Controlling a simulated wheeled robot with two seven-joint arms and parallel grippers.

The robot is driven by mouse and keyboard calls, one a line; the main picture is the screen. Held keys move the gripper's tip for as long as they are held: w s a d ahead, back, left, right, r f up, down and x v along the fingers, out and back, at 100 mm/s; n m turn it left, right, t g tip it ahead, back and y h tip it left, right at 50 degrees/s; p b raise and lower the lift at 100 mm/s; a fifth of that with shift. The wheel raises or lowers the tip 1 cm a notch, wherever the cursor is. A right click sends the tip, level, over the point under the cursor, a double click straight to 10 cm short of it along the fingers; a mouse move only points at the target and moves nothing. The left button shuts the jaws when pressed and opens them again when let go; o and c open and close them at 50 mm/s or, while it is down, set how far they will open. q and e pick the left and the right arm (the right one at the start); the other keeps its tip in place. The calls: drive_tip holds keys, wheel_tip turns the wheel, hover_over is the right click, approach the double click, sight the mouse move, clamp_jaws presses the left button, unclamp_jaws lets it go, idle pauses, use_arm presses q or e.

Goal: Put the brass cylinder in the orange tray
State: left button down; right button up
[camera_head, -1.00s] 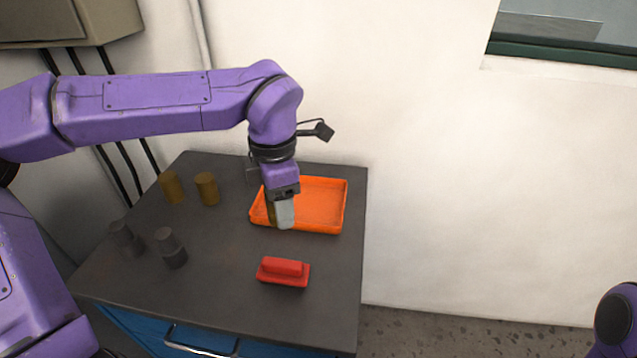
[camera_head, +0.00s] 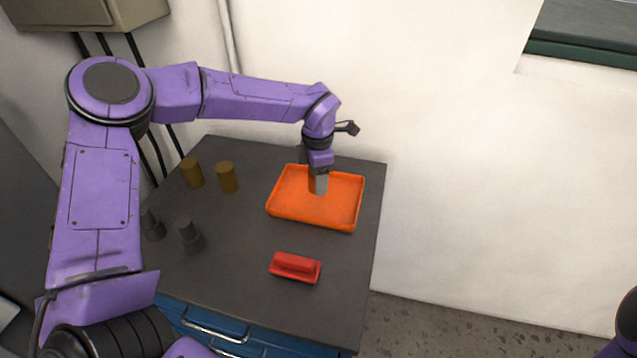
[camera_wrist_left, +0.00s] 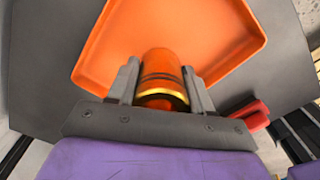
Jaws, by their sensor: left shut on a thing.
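The brass cylinder (camera_wrist_left: 162,75) stands between the two fingers of my left gripper (camera_wrist_left: 165,88) in the left wrist view, and the fingers are shut on it. In the head view my left gripper (camera_head: 318,188) points down within the outline of the orange tray (camera_head: 305,213), and its finger hides most of the cylinder. The tray also fills the upper part of the left wrist view (camera_wrist_left: 120,40). I cannot tell whether the cylinder touches the tray floor. My right gripper is not in view.
Two more brass-coloured cylinders, one (camera_head: 192,172) and another (camera_head: 227,177), stand left of the tray. Two dark grey stepped pieces (camera_head: 152,224) (camera_head: 189,234) stand nearer. A wall is behind.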

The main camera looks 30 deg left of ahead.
sight(318, 198)
use_arm(q)
wheel_tip(318, 198, down, 3)
drive_tip(key=shift+w+f, duration=0.15)
drive_tip(key=shift+f, duration=0.05)
drive_tip(key=shift+c, duration=2.3)
unclamp_jaws()
drive_tip(key=shift+s+f, duration=0.1)
drive_tip(key=shift+s, duration=0.1)
wheel_tip(318, 198, up, 12)
drive_tip(key=b, duration=0.1)
drive_tip(key=shift+r, duration=0.2)
